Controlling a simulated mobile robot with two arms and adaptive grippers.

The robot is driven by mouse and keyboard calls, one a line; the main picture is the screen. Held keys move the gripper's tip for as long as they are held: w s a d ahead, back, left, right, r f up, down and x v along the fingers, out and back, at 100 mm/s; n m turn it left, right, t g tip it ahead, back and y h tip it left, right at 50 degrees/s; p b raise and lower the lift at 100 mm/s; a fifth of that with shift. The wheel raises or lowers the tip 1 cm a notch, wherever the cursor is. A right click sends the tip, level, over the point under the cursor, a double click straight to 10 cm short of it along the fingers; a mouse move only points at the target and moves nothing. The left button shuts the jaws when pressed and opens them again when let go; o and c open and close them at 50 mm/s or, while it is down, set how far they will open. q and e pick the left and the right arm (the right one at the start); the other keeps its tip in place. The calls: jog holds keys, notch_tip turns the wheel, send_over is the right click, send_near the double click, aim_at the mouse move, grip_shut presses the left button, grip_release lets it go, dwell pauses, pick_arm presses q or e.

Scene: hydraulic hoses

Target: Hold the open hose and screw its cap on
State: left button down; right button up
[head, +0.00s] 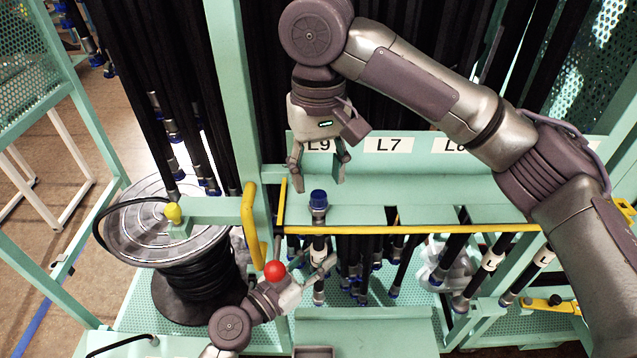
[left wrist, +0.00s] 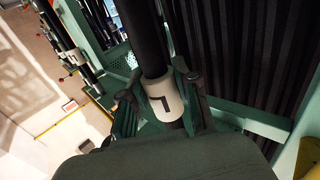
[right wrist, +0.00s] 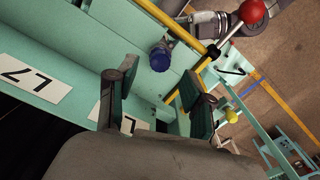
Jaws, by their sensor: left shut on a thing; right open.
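A black hose with a white label collar (left wrist: 160,102) is upright between the fingers of my left gripper (left wrist: 160,108), which is shut on it. In the head view my left gripper (head: 318,268) is low, beside the hanging hoses. A blue cap (head: 318,195) sits on top of a silver hose fitting (head: 319,213) standing above the yellow rail. Whether its thread is engaged cannot be seen. My right gripper (head: 320,172) is open and empty, just above and behind the cap. In the right wrist view the cap (right wrist: 160,58) lies beyond the open fingers, not touching them.
The yellow rail (head: 400,229) runs along the green rack, with an L7 label (head: 388,145) behind. A red ball knob (head: 274,270) is close to my left gripper. A hose reel (head: 205,265) stands at left. Several capped hoses hang below the rail.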

aim_at(319, 194)
jog(key=shift+r, duration=0.2)
jog(key=shift+r+n, duration=0.35)
jog(key=shift+n, duration=0.85)
jog(key=n, duration=0.2)
jog(key=r+n, duration=0.1)
jog(key=n, duration=0.3)
jog(key=r+n, duration=0.1)
jog(key=n, duration=0.4)
jog(key=shift+r+n, duration=0.4)
jog(key=shift+f, duration=4.05)
